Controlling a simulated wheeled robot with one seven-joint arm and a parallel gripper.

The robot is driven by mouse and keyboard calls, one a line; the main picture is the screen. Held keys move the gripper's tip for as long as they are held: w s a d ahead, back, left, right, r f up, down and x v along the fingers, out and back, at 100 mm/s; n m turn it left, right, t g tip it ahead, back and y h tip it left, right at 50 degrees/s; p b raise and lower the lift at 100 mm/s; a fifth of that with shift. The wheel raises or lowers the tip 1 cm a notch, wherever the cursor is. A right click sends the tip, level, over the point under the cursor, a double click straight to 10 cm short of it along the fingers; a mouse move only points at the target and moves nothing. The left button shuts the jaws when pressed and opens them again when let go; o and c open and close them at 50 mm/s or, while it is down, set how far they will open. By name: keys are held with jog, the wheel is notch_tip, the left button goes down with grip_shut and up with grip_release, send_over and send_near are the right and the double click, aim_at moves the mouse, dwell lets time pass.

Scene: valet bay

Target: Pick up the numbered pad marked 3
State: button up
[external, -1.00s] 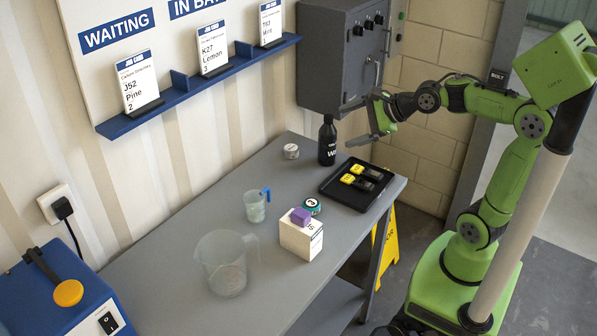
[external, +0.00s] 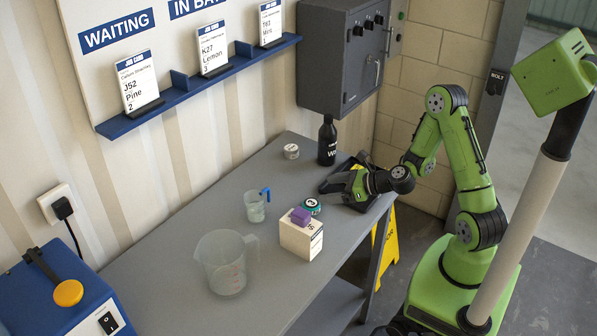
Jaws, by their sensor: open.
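A round pad with a teal rim and a white numbered top (external: 312,205) lies on the bench behind the white box. A second round pad, grey and white (external: 291,151), lies farther back near the bottle. Their digits are too small to read surely, so I cannot tell which is marked 3. My gripper (external: 332,191) is open, low over the black tray at the bench's right end. It points left, to the right of the teal pad and apart from it. My gripper and wrist hide most of the tray and its yellow-topped items.
A small blue-handled jug (external: 256,206), a large clear jug (external: 226,263) and a black bottle (external: 327,140) stand on the bench (external: 180,285). The bench's middle back is clear.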

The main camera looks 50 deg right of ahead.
aim_at(317, 204)
notch_tip(317, 204, down, 6)
jog(key=shift+f, duration=0.1)
jog(key=shift+p+x, duration=1.3)
jog(key=shift+x, duration=1.25)
jog(key=c, duration=1.1)
